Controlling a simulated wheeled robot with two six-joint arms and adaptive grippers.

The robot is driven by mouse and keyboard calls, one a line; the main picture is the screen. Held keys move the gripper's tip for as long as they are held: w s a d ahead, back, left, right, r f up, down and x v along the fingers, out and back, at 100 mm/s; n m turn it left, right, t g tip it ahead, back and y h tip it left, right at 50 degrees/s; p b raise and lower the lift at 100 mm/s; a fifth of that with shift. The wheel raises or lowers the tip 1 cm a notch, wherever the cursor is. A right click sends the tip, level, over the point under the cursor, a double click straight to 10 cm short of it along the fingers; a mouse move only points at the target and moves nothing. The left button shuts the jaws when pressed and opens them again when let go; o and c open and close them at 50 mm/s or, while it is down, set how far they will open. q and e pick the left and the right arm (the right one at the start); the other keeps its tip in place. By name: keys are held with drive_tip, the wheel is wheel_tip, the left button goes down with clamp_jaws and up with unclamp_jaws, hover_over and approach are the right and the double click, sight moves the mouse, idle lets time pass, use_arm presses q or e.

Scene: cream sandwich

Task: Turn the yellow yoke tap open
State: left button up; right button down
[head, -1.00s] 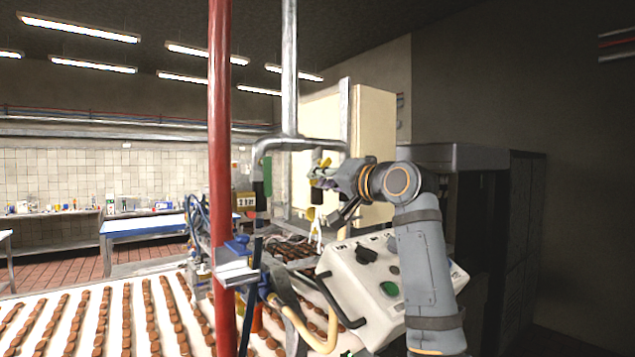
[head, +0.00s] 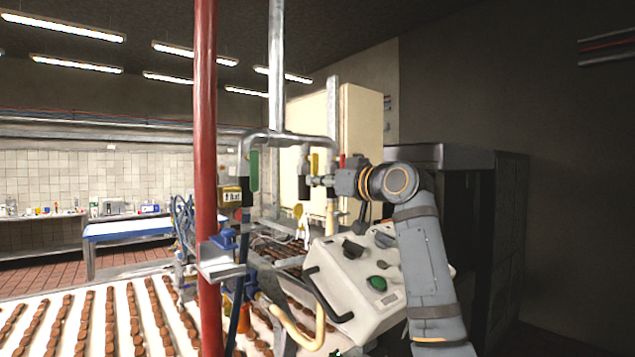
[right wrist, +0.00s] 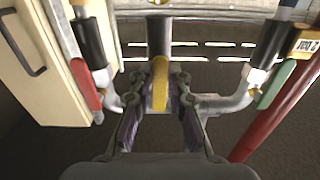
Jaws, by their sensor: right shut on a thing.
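The yellow tap handle (head: 314,163) sits at the grey pipe yoke (head: 290,139), beside a dark sleeve, and looks upright in the head view. In the right wrist view the yellow handle (right wrist: 160,84) runs lengthwise between my finger pads, in line with the dark pipe end. My right gripper (head: 319,181) reaches it from the right and is shut on it; its purple pads flank the handle in the right wrist view. A green handle (head: 254,171) hangs on the yoke's left leg. A red handle (right wrist: 86,86) is on the other leg. My left gripper is out of view.
A red post (head: 206,120) stands at the left front. A white control box (head: 355,287) with a green button lies below my right arm. A cream cabinet (head: 362,125) stands behind the yoke. A conveyor (head: 105,335) carries rows of brown biscuits.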

drive_tip(key=shift+d+r+n, duration=0.1)
drive_tip(key=shift+n, duration=0.2)
drive_tip(key=c, duration=1.3)
unclamp_jaws()
drive_tip(key=shift+d, duration=0.1)
drive_tip(key=v, duration=1.2)
